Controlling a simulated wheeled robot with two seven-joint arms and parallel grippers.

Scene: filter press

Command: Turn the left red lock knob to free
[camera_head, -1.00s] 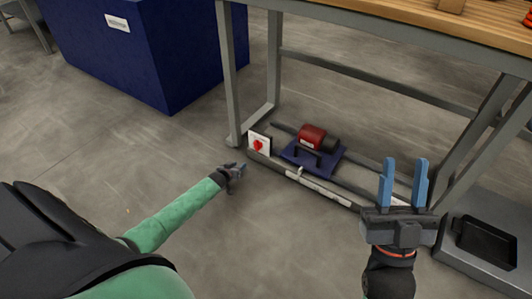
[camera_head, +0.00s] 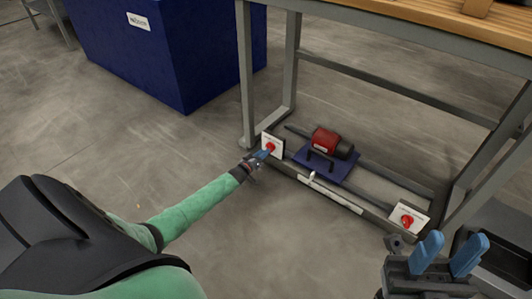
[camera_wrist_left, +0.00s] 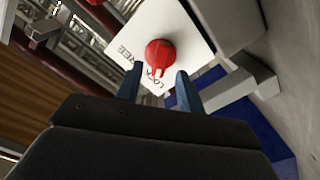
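The left red lock knob (camera_head: 270,148) sits on a white plate (camera_head: 265,142) at the left end of the low frame under the bench. In the left wrist view the knob (camera_wrist_left: 165,56) shows on its plate (camera_wrist_left: 150,25), with the words FREE and LOCK beside it; its narrow pointer end is towards LOCK. My left gripper (camera_head: 261,156) is at the knob. In the left wrist view its blue fingers (camera_wrist_left: 158,88) are apart, with the knob just beyond and between their tips; I cannot tell whether they touch it. My right gripper (camera_head: 448,255) is open and empty at lower right.
A second red knob (camera_head: 407,221) is on a white plate at the frame's right end. A red motor (camera_head: 326,140) on a blue base (camera_head: 335,172) stands between them. Bench legs (camera_head: 246,75) rise close to the left plate. A dark blue cabinet (camera_head: 170,50) stands behind.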

